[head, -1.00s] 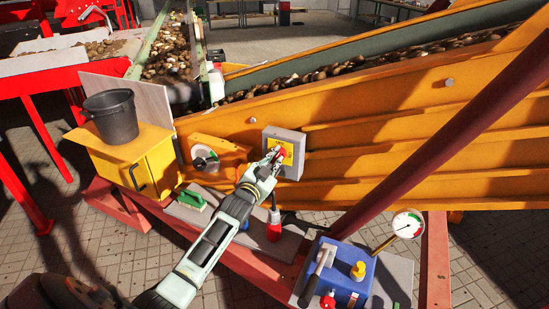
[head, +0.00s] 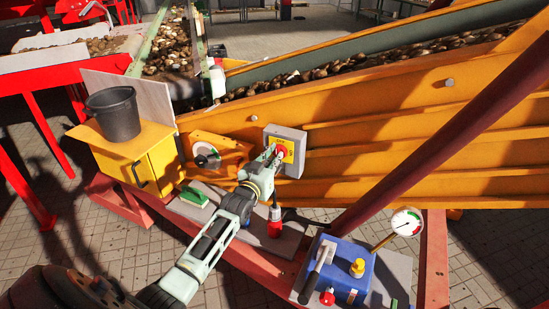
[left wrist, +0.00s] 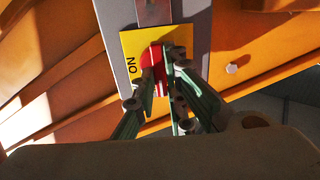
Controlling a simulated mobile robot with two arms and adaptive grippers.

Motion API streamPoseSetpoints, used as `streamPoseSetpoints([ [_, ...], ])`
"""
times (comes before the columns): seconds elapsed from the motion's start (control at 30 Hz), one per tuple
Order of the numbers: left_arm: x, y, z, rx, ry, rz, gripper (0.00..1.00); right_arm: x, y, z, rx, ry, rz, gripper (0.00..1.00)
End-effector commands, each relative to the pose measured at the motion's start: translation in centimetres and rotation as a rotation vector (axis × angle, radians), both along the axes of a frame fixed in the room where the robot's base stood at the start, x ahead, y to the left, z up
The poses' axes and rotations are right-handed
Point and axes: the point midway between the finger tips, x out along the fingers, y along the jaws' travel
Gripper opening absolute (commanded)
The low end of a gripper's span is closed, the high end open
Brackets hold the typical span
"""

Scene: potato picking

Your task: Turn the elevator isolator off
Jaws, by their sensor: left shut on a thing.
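The elevator isolator is a grey box (head: 299,139) on the orange side wall of the elevator, with a yellow plate (head: 287,142) and a red handle (head: 282,151). In the left wrist view the yellow plate (left wrist: 129,42) carries the word ON beside the red handle (left wrist: 153,70). My left gripper (head: 274,155) reaches up to the isolator and is shut on the red handle; its green fingers (left wrist: 164,78) lie on both sides of it. The fingers hide part of the handle and plate. My right gripper is not in view.
A black bucket (head: 113,116) stands on a yellow cabinet (head: 147,166) at the left. A black-and-white dial (head: 207,156) is left of the isolator. Below are a red plug (head: 274,222) and a blue box (head: 343,273). A dark red pole (head: 420,145) slants at the right.

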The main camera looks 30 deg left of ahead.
Motion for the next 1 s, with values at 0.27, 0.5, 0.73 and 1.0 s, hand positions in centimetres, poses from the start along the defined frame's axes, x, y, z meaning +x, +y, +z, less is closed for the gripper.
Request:
streamPoseSetpoints([
  [0.27,0.0,-0.1,-0.3,-0.008,0.004,0.000,0.00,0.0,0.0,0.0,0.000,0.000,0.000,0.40],
  [0.5,0.0,0.0,-0.2,-0.006,0.003,0.000,0.27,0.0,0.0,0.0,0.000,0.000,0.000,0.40],
  [0.73,0.0,0.0,-0.1,-0.003,0.001,0.000,0.30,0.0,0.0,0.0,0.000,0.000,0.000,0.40],
  [1.0,-1.1,-0.2,-0.2,-0.003,0.002,0.000,0.30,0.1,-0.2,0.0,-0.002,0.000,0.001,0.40],
])
